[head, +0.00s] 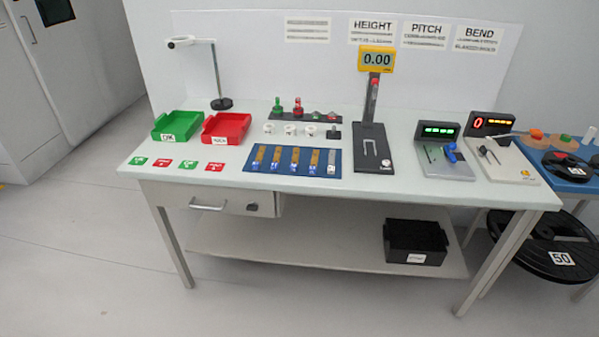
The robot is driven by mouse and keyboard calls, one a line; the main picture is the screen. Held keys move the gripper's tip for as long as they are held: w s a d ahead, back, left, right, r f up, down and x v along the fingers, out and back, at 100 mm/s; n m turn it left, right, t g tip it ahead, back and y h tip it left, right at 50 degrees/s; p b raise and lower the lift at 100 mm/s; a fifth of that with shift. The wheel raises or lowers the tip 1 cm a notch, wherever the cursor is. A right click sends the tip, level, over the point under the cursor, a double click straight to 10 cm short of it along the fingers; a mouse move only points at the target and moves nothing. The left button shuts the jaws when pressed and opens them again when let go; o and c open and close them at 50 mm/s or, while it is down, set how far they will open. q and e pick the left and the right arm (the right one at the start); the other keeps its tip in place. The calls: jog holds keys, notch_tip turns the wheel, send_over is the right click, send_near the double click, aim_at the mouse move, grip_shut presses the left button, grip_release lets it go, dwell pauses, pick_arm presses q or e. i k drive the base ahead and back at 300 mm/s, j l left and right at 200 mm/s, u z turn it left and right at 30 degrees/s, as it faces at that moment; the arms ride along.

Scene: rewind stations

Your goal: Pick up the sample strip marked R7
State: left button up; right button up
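Several narrow sample strips lie side by side on a blue mat (303,165) at the front middle of the table. Most are brownish with a blue-and-white label at the near end, such as the leftmost strip (260,155) and the middle strip (295,157). The rightmost strip (331,160) looks pale grey. The marks on the labels are too small to read, so I cannot tell which strip is R7. Neither of my grippers is in view.
A green tray (184,117) and a red tray (246,122) stand left of the mat. A height gauge (371,158) stands just right of it, with two display stations farther right. A stand (218,75) rises behind the trays. A black bin (416,236) sits on the lower shelf.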

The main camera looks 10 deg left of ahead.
aim_at(256, 163)
jog(key=i+u, duration=0.2)
jog(key=u, duration=0.25)
jog(key=i+l+u, duration=0.15)
jog(key=u, duration=0.3)
